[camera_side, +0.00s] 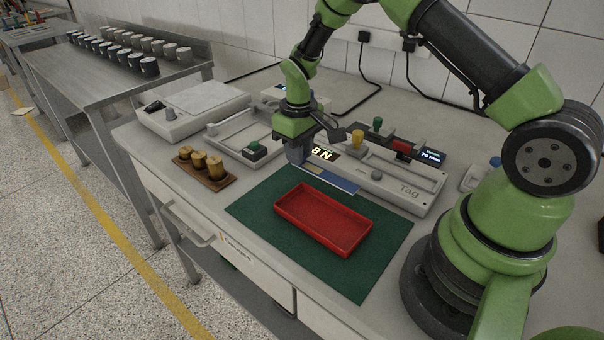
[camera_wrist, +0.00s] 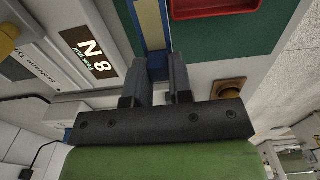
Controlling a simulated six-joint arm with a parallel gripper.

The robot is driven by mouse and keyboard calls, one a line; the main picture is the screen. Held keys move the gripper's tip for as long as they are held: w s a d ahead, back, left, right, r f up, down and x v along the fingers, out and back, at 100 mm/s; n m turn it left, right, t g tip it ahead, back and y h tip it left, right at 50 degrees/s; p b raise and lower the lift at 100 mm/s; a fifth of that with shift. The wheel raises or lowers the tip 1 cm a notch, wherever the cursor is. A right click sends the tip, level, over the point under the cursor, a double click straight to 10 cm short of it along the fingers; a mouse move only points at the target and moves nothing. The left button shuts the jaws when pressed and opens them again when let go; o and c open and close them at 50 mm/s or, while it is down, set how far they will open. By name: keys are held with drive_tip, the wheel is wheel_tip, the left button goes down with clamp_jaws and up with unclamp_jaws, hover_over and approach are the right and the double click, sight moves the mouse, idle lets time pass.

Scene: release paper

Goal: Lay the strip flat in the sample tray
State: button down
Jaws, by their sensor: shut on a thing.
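The strip (camera_side: 338,181), blue with a cream band, extends from my gripper (camera_side: 297,158) near the back edge of the green mat. My gripper points down and is shut on one end of the strip. In the wrist view the strip (camera_wrist: 151,24) runs away from between the fingers (camera_wrist: 157,75). The red sample tray (camera_side: 322,220) lies on the mat, in front of the strip and apart from it. It is empty. A corner of the tray (camera_wrist: 212,8) shows at the top of the wrist view. The fingertips are partly hidden in the side view.
A wooden block with brass weights (camera_side: 204,168) is left of the green mat (camera_side: 262,205). White instruments (camera_side: 195,106) stand at the back left. The mat around the tray is clear.

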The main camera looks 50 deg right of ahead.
sight(299, 180)
drive_tip(key=shift+f, duration=2.2)
drive_tip(key=shift+f, duration=0.1)
drive_tip(key=c, duration=1)
unclamp_jaws()
